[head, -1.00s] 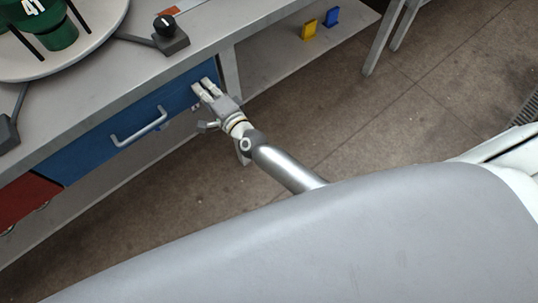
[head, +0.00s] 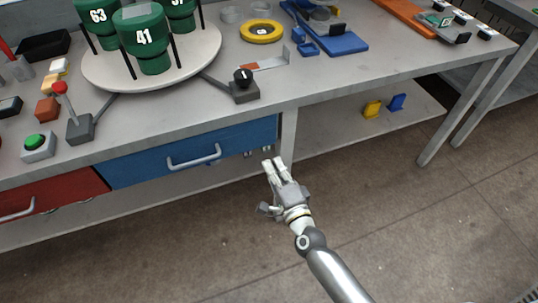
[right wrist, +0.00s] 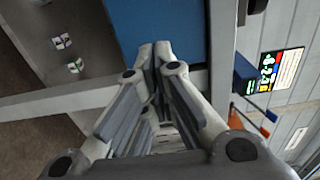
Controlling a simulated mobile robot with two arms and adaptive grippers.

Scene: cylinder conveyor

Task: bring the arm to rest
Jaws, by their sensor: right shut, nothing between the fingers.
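My right gripper (head: 274,167) is in front of the workbench, just right of the blue drawer (head: 150,165), below the bench top's front edge. Its fingers are together with nothing between them. In the right wrist view, the closed fingertips (right wrist: 155,50) point toward the blue drawer front (right wrist: 160,20). I cannot tell if they touch anything. My left gripper is not in view.
The bench top (head: 230,105) carries a white turntable (head: 190,65) with numbered green cylinders (head: 146,40), a black-knobbed lever (head: 243,85), a yellow ring (head: 262,31) and a green button (head: 37,145). A red drawer (head: 60,190) is at left. Floor at right (head: 430,220) is clear.

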